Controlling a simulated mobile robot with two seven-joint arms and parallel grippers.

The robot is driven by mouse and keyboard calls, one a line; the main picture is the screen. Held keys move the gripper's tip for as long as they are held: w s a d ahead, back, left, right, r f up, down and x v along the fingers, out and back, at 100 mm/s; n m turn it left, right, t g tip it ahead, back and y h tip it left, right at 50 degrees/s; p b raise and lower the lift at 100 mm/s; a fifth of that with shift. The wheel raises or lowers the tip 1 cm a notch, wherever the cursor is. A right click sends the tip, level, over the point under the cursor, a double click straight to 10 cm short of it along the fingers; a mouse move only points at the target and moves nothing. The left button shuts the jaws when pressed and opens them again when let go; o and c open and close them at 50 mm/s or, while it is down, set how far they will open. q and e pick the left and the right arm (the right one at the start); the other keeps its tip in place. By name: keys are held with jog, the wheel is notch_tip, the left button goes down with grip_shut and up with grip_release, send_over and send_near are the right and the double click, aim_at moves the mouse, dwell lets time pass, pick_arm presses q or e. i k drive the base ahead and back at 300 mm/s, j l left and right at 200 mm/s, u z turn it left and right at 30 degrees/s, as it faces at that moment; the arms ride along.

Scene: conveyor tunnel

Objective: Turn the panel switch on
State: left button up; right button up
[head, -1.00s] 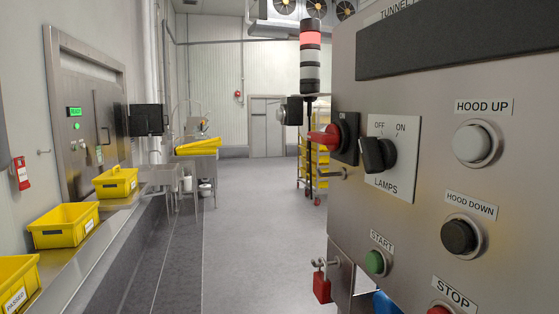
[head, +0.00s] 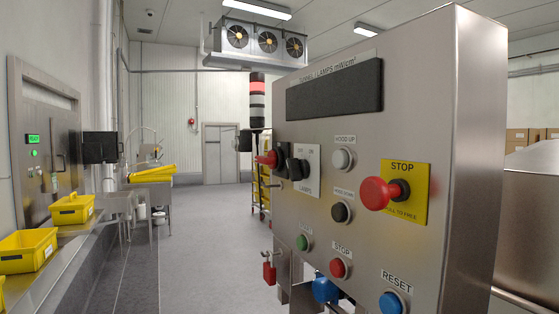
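The steel control panel (head: 440,120) stands at the centre right, seen at an angle. Its LAMPS switch (head: 299,168) is a black rotary knob on a pale plate near the panel's left edge. The knob's setting is too small to read. Left of it, a red handle (head: 268,158) sticks out from a black mount on the panel's side. Neither of my grippers is in view.
The panel also carries a red mushroom STOP button (head: 376,193), a white HOOD UP button (head: 342,160), a black HOOD DOWN button (head: 340,211) and a blue RESET button (head: 391,303). Yellow crates (head: 28,250) line the left bench. The floor (head: 205,240) between is clear.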

aim_at(271, 161)
jog(key=z, duration=1.25)
jog(key=j+z, duration=0.15)
jog(key=z, duration=0.3)
jog(key=j+z, duration=0.2)
jog(key=z, duration=0.25)
jog(key=k+j, duration=0.1)
jog(key=j, duration=0.3)
jog(key=k+j, duration=0.1)
jog(key=j, duration=0.3)
jog(key=k+j, duration=0.1)
jog(key=j, duration=0.35)
jog(key=k+j, duration=0.1)
jog(key=j, duration=0.3)
jog(key=k+j, duration=0.1)
jog(key=j, duration=0.3)
jog(key=k+j, duration=0.1)
jog(key=j, duration=0.3)
